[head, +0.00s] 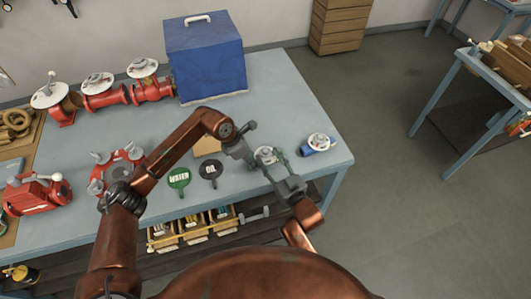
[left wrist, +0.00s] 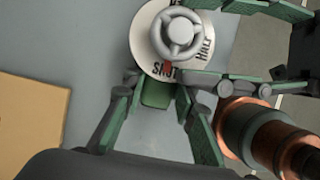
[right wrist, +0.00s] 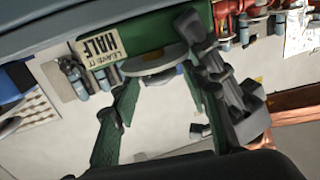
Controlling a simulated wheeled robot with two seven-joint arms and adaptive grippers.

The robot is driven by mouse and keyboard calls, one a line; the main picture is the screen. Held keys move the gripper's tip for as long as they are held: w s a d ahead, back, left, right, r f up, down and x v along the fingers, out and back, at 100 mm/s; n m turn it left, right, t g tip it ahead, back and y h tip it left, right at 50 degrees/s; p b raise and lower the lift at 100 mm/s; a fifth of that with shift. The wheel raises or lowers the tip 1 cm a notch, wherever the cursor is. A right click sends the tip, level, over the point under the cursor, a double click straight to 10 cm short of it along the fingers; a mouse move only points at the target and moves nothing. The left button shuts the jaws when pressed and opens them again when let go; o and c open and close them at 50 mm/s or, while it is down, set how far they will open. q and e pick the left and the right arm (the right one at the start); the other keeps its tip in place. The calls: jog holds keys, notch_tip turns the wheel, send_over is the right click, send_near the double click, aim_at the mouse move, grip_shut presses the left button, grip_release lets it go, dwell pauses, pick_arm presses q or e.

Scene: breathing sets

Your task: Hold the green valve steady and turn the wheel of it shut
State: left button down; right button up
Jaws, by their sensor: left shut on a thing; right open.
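The green valve (left wrist: 157,92) stands near the table's front right, and its white dial (head: 265,153) shows between my two grippers. In the left wrist view the dial carries a grey handwheel (left wrist: 180,36) and the words SHUT and HALF. A red mark lies at SHUT. A tag (right wrist: 98,47) reading LEAVE IT HALF shows by the green body in the right wrist view. My left gripper (head: 245,148) is shut on the green body below the dial. My right gripper (head: 277,163) is open, its fingers spread beside the wheel. Its contact with the wheel is unclear.
A blue valve (head: 317,144) lies to the right on the table. A green WATER sign (head: 179,178) and a black OIL sign (head: 211,169) lie to the left, near a brown block (head: 207,146). Red valves (head: 104,95) and a blue box (head: 205,60) stand behind.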

jog(key=v, duration=0.9)
jog(key=shift+r, duration=0.1)
pick_arm(q)
jog(key=c, duration=1.5)
grip_release()
